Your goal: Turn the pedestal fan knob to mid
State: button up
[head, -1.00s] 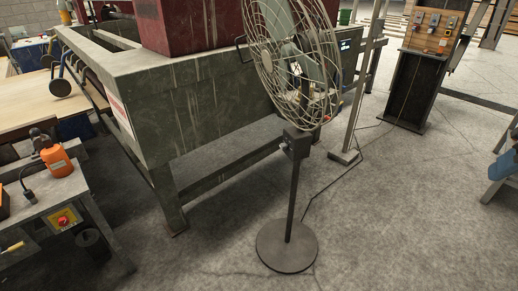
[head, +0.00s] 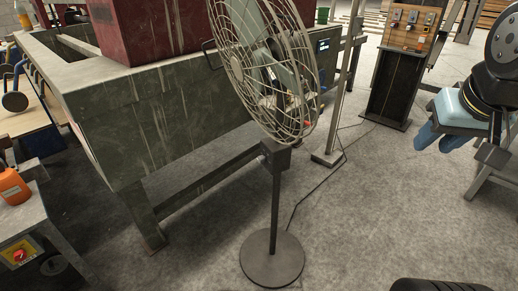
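The pedestal fan (head: 265,70) stands on the floor near the middle of the head view, with a wire cage head, a dark pole and a round base (head: 272,260). A small dark control box (head: 275,156) sits on the pole just below the cage. The knob and its setting are too small and dark to make out. A dark arm link with a round joint, apparently mine, shows at the upper right, well apart from the fan.
A large green-grey machine frame (head: 160,130) stands close behind and left of the fan. A cable (head: 318,182) runs on the floor to the right. Floor is clear between fan and stand.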

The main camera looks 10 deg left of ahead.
aim_at(261, 160)
jog(key=z, duration=0.5)
jog(key=i, duration=0.15)
jog(key=u, duration=1.3)
jog(key=k, duration=0.5)
jog(key=u, duration=0.25)
jog(key=i, duration=0.5)
jog(key=z, duration=0.15)
